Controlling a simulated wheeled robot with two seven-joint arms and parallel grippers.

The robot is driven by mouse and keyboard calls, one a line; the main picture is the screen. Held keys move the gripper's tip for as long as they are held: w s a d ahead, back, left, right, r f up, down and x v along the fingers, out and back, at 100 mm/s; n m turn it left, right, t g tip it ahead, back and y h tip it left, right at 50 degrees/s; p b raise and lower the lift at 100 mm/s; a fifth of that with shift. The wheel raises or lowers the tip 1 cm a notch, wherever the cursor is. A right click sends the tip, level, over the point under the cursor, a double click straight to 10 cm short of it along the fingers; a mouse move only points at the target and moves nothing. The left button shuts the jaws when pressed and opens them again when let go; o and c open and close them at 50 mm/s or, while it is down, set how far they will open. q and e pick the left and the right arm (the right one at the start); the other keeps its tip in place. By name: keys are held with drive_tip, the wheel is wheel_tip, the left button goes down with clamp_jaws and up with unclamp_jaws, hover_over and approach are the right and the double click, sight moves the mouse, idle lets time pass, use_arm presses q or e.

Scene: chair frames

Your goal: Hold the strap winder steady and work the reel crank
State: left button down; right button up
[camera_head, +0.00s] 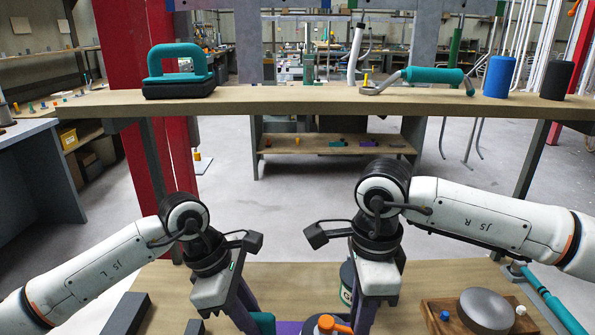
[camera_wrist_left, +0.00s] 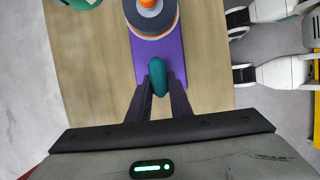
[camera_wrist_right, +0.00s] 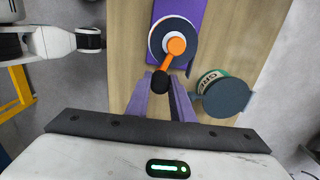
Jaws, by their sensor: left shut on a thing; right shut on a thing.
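The strap winder has a flat purple base (camera_wrist_left: 144,62) on the wooden table, a teal grip (camera_wrist_left: 158,76) at one end and a round reel (camera_wrist_left: 165,22). On the reel sits an orange crank (camera_wrist_right: 174,47) with a black knob (camera_wrist_right: 161,82); the crank also shows at the bottom of the head view (camera_head: 328,325). My left gripper (camera_wrist_left: 160,84) is shut on the teal grip. My right gripper (camera_wrist_right: 164,88) is shut on the black knob. Both fingertips are cut off at the bottom of the head view.
A labelled can (camera_wrist_right: 214,80) stands close beside my right gripper. A wooden block (camera_head: 436,316) with a grey disc (camera_head: 487,309) and a teal-handled tool (camera_head: 553,298) lie at right. A dark block (camera_head: 125,314) lies at left. A raised shelf (camera_head: 290,97) crosses behind.

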drive_tip(key=shift+w+d, duration=0.15)
drive_tip(key=shift+w, duration=0.65)
drive_tip(key=o, duration=1)
wheel_tip(320, 180, up, 12)
drive_tip(key=shift+r, duration=0.1)
use_arm(q)
drive_tip(key=c, duration=1.5)
unclamp_jaws()
drive_tip(key=shift+c, duration=0.2)
